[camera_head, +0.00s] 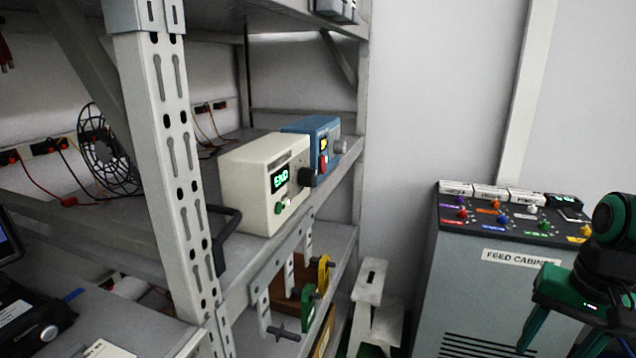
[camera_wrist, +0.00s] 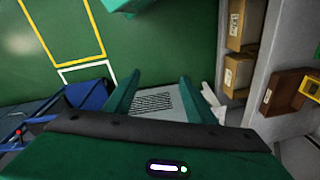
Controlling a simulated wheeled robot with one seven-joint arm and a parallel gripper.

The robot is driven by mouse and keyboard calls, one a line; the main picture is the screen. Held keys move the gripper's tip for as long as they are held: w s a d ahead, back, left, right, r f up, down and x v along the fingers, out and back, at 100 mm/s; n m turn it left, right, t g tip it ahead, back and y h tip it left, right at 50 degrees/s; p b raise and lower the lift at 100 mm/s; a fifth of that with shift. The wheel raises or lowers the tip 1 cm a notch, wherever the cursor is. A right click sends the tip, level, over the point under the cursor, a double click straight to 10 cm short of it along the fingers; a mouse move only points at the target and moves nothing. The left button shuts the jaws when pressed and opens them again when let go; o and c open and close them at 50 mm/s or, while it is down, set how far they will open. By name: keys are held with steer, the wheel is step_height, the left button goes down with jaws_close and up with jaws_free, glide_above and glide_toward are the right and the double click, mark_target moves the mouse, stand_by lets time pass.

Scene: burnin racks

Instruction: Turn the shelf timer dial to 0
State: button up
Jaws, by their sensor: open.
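A cream box (camera_head: 252,190) with a green lit display reading END stands on the rack shelf in the head view. It looks like the shelf timer. A black dial (camera_head: 307,176) sticks out of its front face; any scale or pointer on it is too small to read. A green button (camera_head: 279,207) is below the display. My gripper (camera_head: 562,338) is at the lower right, in front of the feed cabinet and well apart from the dial. In the wrist view, its two green fingers (camera_wrist: 158,98) are spread with nothing between them. The timer does not show there.
A blue box (camera_head: 312,128) with a grey knob stands behind the cream one. A perforated rack post (camera_head: 175,160) rises at the left. A feed cabinet (camera_head: 450,260) with coloured knobs stands at the right. A white step stool (camera_head: 371,285) is between rack and cabinet.

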steer(key=w+a+m+t+y, duration=0.2)
steer(key=w+a+m+y, duration=0.1)
steer(key=w+a, duration=0.8)
steer(key=m+t+y, duration=0.3)
steer(key=m+y, duration=0.8)
steer(key=y, duration=0.3)
glide_toward(315, 180)
steer(key=x, duration=0.9)
steer(key=shift+s+a, duration=0.1)
steer(key=c, duration=1)
